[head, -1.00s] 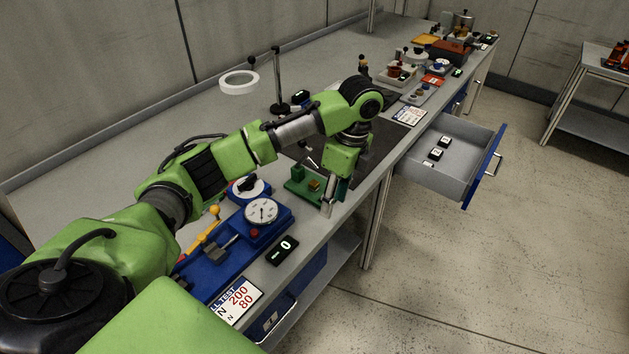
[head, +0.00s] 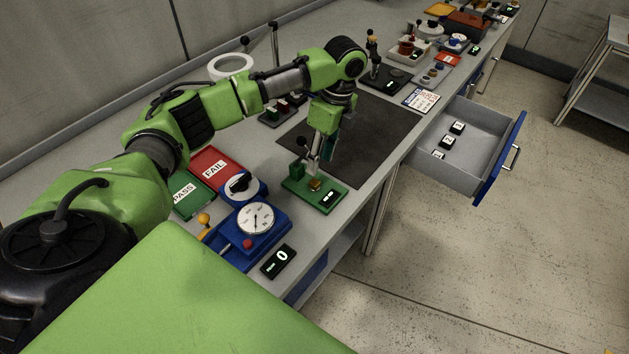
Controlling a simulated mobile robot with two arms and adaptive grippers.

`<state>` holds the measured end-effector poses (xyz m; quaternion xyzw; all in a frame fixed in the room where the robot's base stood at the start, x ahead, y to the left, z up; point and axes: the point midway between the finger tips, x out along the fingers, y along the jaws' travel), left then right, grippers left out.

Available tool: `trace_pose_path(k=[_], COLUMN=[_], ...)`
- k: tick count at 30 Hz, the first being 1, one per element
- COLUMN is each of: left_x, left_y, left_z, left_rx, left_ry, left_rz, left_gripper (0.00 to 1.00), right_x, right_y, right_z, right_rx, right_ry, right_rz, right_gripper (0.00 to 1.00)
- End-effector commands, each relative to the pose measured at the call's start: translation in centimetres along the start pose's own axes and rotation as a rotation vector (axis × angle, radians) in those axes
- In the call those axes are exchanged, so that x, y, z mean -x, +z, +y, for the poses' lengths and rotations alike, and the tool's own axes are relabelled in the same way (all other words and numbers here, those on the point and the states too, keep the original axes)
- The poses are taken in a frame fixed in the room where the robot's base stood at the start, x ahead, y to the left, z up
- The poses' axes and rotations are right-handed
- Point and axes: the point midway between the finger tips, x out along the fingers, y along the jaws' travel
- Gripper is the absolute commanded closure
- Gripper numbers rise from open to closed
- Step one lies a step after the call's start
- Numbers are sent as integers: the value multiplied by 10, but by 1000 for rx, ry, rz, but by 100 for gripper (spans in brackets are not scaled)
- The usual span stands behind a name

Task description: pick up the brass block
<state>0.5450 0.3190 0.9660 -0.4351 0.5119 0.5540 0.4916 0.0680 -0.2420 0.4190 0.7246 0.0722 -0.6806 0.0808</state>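The brass block (head: 315,184) is a small gold-coloured piece sitting on a green fixture (head: 299,191) with a small black display, near the front of the workbench. My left gripper (head: 321,161) points down just above and behind the block, apart from it as far as I can see. Its fingers are small and partly dark here, so I cannot tell how far apart they are. Nothing shows clearly between them. My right gripper is out of view.
A blue gauge device (head: 254,226) and a black display (head: 279,261) stand left of the fixture. Red FAIL (head: 214,168) and green PASS (head: 186,194) areas lie behind. A dark mat (head: 373,142) is mostly clear. An open drawer (head: 477,154) sticks out at right.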

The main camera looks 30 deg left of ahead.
Motion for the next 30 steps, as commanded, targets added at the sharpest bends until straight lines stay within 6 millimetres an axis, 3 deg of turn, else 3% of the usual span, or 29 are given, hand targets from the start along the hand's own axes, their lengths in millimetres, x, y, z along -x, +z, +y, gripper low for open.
trace_pose_path(k=[4, 12, 18, 25, 29, 30], left_x=[-12, -42, -63, -65, -65, -65], left_y=[0, -1, -2, -2, -2, -2], left_z=[0, 7, 5, 5, 5, 5], left_rx=[0, 1, 0, 0, 0, 0], left_ry=[0, 2, -1, -2, -2, -2], left_rz=[0, -1, -1, -1, -1, -1], left_gripper=[62, 62, 62, 62, 96, 100], right_x=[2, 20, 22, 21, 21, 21], right_y=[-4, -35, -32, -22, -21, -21], right_z=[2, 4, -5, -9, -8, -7], right_rx=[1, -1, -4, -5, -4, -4], right_ry=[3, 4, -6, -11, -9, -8], right_rz=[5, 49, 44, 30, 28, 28], right_gripper=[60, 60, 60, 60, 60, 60])
